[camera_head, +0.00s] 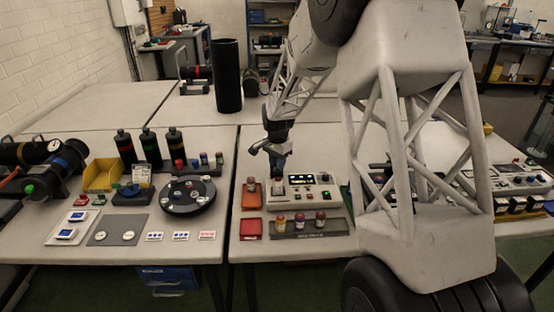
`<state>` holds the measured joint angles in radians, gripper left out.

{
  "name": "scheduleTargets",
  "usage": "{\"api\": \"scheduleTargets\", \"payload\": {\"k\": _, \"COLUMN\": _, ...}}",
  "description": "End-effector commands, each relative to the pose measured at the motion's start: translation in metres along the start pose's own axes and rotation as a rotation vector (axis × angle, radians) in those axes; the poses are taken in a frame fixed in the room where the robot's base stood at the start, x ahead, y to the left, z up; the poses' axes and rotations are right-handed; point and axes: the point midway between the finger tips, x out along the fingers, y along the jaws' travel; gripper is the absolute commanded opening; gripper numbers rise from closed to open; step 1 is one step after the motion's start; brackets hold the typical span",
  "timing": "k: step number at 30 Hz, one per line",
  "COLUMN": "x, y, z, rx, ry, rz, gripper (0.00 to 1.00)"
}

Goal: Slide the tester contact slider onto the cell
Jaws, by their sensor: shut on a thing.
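The battery tester (314,192) is a pale box with small lit displays and buttons, on the right-hand table in front of me. My gripper (278,172) points down at the tester's left end. It is shut on a small part there, which appears to be the tester contact slider; the fingers mostly hide it. A cell in the tester cannot be made out clearly at this size, nor whether the slider touches it.
A dark rack (342,226) with several small cells stands in front of the tester. An orange tray (250,201) and a red tray (251,234) lie to its left. A round black carousel (188,210) sits on the left table. A tall black cylinder (227,70) stands behind.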

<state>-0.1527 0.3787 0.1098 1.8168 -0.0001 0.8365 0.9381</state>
Motion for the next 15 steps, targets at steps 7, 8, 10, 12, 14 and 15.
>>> {"api": "scheduleTargets", "payload": {"k": 7, "x": -0.001, "y": 0.017, "z": 0.017, "rx": 0.0, "ry": 0.0, "rz": -0.001, "gripper": 0.0}}
{"api": "scheduleTargets", "payload": {"k": 8, "x": -0.001, "y": 0.019, "z": 0.019, "rx": 0.0, "ry": 0.0, "rz": -0.001, "gripper": 0.0}}
{"api": "scheduleTargets", "payload": {"k": 10, "x": -0.001, "y": 0.022, "z": 0.022, "rx": 0.0, "ry": 0.001, "rz": -0.001, "gripper": 0.0}}
{"api": "scheduleTargets", "payload": {"k": 12, "x": -0.001, "y": 0.025, "z": 0.025, "rx": 0.0, "ry": 0.001, "rz": -0.001, "gripper": 0.0}}
{"api": "scheduleTargets", "payload": {"k": 14, "x": -0.001, "y": 0.026, "z": 0.026, "rx": 0.0, "ry": 0.001, "rz": -0.001, "gripper": 0.0}}
{"api": "scheduleTargets", "payload": {"k": 15, "x": -0.001, "y": 0.026, "z": 0.026, "rx": 0.0, "ry": 0.001, "rz": -0.001, "gripper": 0.0}}
